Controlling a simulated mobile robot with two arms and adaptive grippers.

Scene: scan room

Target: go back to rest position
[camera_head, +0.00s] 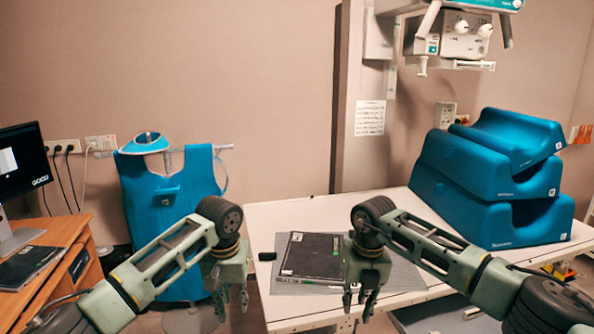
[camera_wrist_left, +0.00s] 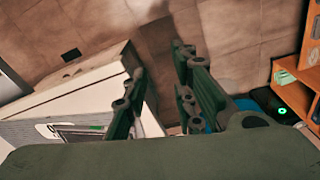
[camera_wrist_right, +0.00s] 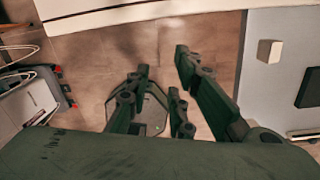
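My left gripper (camera_head: 232,300) hangs pointing down in front of the white table's left edge. Its fingers (camera_wrist_left: 160,95) are spread apart with nothing between them in the left wrist view. My right gripper (camera_head: 360,302) hangs pointing down near the table's front edge, beside the black panel. Its fingers (camera_wrist_right: 160,95) are spread and empty in the right wrist view, with floor showing below them.
The white table (camera_head: 290,215) bears a flat black panel (camera_head: 312,256) on a grey mat (camera_head: 400,276) and stacked blue cushions (camera_head: 490,180). A blue apron (camera_head: 172,190) hangs behind my left arm. A wooden desk (camera_head: 62,232) with a monitor (camera_head: 22,170) stands at the left. White imaging equipment (camera_head: 455,35) hangs at the upper right.

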